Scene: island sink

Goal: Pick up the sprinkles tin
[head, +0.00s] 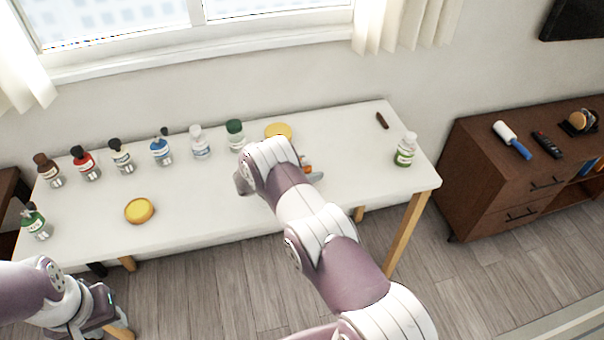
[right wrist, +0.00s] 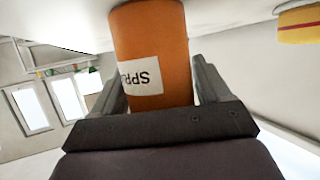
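The sprinkles tin is an orange cylinder with a white label whose visible letters read upside down. It fills the upper middle of the right wrist view (right wrist: 150,45), between the two fingers of my right gripper (right wrist: 160,85). The fingers flank it closely, but I cannot tell whether they press on it. In the head view only a small orange bit of the tin (head: 306,169) shows past my right forearm, beside the grey right gripper (head: 314,177) at the tabletop. My left gripper (head: 100,308) is at the lower left, below the table's front edge; its fingers are not clear.
The white table (head: 200,205) holds several bottles along its back and left. A yellow round tin (head: 139,211) stands front left, another (head: 278,130) behind my right arm. A white-and-green bottle (head: 405,150) and a brown object (head: 382,120) are at the right. A brown cabinet (head: 490,180) stands beyond.

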